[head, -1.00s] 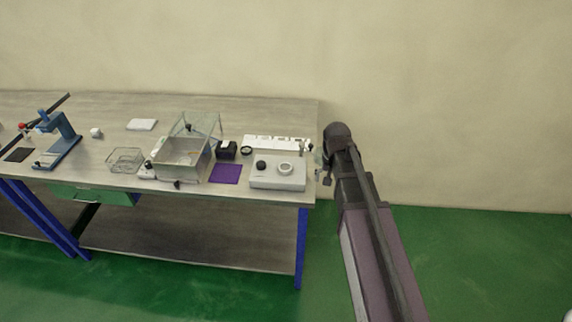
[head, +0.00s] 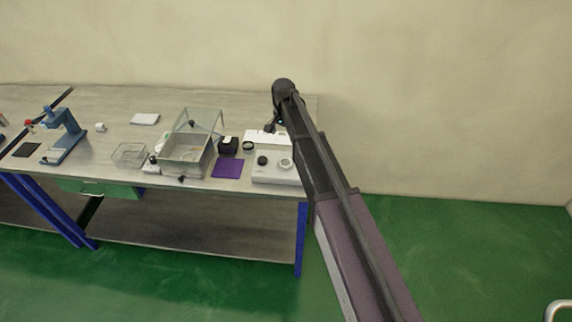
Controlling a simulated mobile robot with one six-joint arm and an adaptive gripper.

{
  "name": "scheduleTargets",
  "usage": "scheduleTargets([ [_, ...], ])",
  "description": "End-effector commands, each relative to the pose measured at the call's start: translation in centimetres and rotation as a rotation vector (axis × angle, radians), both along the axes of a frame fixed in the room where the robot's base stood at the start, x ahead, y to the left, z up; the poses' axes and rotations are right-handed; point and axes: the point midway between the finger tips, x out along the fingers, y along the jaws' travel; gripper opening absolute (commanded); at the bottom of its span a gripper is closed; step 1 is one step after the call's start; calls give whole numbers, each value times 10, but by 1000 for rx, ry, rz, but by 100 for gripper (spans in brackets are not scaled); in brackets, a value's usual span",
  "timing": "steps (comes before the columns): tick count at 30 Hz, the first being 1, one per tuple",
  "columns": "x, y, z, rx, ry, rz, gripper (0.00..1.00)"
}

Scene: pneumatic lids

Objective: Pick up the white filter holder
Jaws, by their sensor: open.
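A small white ring-shaped piece (head: 286,163), which looks like the filter holder, sits on the right part of a low white box (head: 268,180) near the table's front right corner. A black round knob (head: 262,160) is on the same box, left of the ring. My gripper (head: 269,128) is small and dark in the head view. It is open, over the white rack at the back right, behind and left of the ring, and apart from it. My arm hides the right end of the box and part of the rack.
On the table (head: 90,105) a white rack (head: 255,137) is behind the box. To the left are a purple mat (head: 228,168), a black block (head: 228,145), a clear lidded box (head: 186,157), a glass dish (head: 129,154) and a blue press (head: 66,135). The back of the table is mostly clear.

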Motion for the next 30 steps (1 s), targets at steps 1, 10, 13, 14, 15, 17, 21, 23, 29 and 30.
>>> scheduleTargets([
  [1,0,0,-2,0,0,0,100],
  [10,0,-1,-20,0,0,0,100],
  [13,0,-1,-28,0,0,0,100],
  [14,0,-1,-30,0,0,0,100],
  [15,0,-1,-33,0,0,0,100],
  [17,0,-1,-38,0,0,0,100],
  [21,1,-2,-49,0,0,-1,100],
  [23,1,-2,-53,0,0,-1,100],
  [29,1,-2,-69,0,0,-1,100],
  [30,1,-2,-72,0,0,-1,100],
])
